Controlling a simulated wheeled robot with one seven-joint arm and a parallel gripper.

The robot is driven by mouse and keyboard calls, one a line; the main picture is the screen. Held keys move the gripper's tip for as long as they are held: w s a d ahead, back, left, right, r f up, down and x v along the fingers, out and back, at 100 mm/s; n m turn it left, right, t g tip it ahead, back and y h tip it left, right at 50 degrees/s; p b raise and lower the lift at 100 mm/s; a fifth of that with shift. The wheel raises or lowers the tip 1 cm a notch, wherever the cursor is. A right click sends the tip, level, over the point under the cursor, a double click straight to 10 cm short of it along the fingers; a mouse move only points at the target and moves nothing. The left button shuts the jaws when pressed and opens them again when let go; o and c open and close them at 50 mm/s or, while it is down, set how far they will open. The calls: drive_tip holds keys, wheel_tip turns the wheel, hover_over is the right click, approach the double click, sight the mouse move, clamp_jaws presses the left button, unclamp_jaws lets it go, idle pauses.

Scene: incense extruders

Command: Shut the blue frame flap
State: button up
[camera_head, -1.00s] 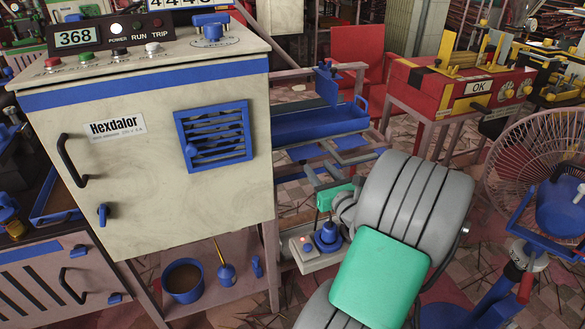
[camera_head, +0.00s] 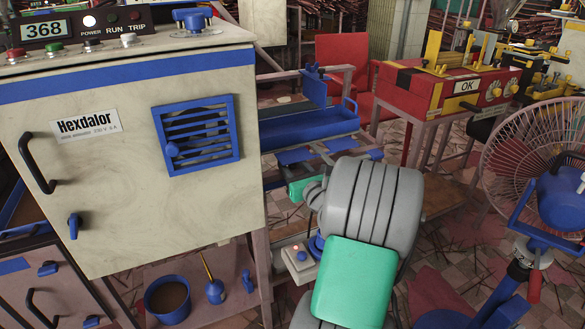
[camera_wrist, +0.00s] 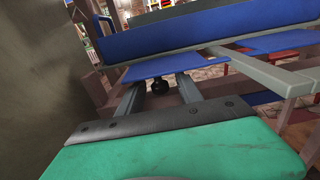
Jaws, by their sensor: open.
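The blue-framed louvered flap (camera_head: 235,130) is on the front of the cream Hexdalor cabinet (camera_head: 110,200). It has a small blue knob at its left side. It looks nearly flush with the panel; I cannot tell whether it stands slightly ajar. My gripper (camera_wrist: 158,90) is open and empty, with two grey fingers apart in the wrist view. In the head view, my arm is to the right of the cabinet and hides most of the gripper. The gripper is apart from the flap, and the flap does not show clearly in the wrist view.
A blue tray rack (camera_head: 320,125) stands right of the cabinet, and its blue panels fill the wrist view's top. A fan (camera_head: 525,150) stands at the right. A dark surface (camera_wrist: 40,80) is close on the wrist view's left.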

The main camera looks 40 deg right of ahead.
drive_tip(key=shift+c, duration=0.4)
clamp_jaws()
drive_tip(key=shift+r+p, duration=0.15)
drive_tip(key=shift+p, duration=0.35)
